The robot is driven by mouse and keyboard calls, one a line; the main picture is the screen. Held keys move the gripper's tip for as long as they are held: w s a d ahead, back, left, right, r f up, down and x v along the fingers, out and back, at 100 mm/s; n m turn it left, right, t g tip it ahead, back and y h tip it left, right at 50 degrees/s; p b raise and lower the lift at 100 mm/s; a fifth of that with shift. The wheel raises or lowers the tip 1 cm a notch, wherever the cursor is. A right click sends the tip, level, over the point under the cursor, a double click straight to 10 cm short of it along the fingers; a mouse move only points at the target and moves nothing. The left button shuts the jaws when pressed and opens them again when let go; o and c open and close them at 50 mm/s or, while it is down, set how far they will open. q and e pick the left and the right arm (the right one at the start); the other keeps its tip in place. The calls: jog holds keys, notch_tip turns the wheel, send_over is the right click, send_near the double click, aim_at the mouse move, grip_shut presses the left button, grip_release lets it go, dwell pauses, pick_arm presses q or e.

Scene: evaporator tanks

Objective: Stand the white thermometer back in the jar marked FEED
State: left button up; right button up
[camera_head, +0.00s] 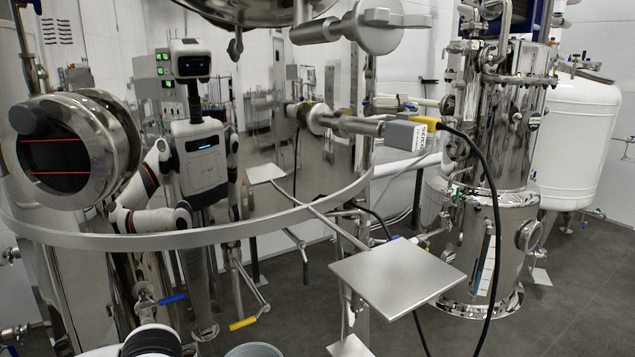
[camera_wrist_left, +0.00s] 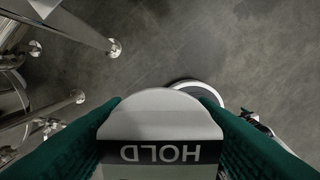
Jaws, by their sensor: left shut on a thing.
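My left gripper (camera_wrist_left: 165,112) has green-padded fingers on both sides of a white, rounded-end body marked HOLD (camera_wrist_left: 160,128). The lettering reads upside down in the left wrist view. I take this body to be the white thermometer; the gripper is shut on it, over the grey floor. The rest of the thermometer is out of the picture. No jar marked FEED can be made out in either view.
A polished tank with a round port (camera_head: 105,150) fills the left, mirroring me. A square metal plate (camera_head: 397,277) juts out at centre right. A steel column (camera_head: 495,200) and a white tank (camera_head: 575,140) stand behind. A round grey top (camera_head: 253,350) shows at the bottom edge.

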pick_arm(q)
jog(key=shift+s+d+r+n, duration=0.15)
jog(key=shift+s+n, duration=0.25)
jog(key=shift+n, duration=0.2)
